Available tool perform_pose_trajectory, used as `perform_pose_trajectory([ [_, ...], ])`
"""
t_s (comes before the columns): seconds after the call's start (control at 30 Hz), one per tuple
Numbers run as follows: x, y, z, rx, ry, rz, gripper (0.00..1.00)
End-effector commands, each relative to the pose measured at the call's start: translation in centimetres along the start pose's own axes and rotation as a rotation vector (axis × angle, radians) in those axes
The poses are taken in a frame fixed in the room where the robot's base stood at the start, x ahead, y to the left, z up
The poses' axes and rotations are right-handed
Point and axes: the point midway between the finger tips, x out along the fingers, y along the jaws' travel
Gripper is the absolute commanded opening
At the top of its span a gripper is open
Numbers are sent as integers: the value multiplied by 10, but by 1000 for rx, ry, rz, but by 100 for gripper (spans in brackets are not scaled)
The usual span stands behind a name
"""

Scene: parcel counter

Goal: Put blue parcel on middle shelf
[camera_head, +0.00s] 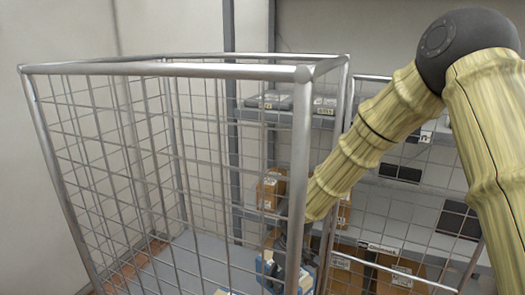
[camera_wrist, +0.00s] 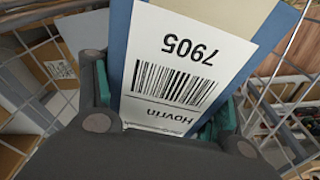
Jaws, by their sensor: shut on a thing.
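The blue parcel (camera_head: 268,268) is in my gripper (camera_head: 281,250), low by the near right corner of the wire cage. In the wrist view, the parcel (camera_wrist: 119,45) lies between the teal-padded fingers of my gripper (camera_wrist: 165,115). Its white label, with a barcode, "7905" and "Hovrin", appears upside down, and a beige strip shows beside it. A cage post partly hides the parcel and gripper in the head view. The shelf rack (camera_head: 232,160) stands behind the cage, with several levels; I cannot tell clearly which board is the middle one.
The tall wire cage (camera_head: 165,68) fills the left and centre, its grey floor (camera_head: 190,255) mostly clear. Brown cartons (camera_head: 270,190) stand on the rack, with more cartons (camera_head: 395,278) lower right. Flat grey parcels (camera_head: 270,101) lie on the upper shelf. Mesh surrounds my gripper.

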Motion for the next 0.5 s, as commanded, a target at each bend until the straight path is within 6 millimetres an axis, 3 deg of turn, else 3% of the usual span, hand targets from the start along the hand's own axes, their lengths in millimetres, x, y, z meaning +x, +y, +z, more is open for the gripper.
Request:
perform_pose_trajectory([
  [0.5, 26, 58, 82, 623, 13, 90, 28],
])
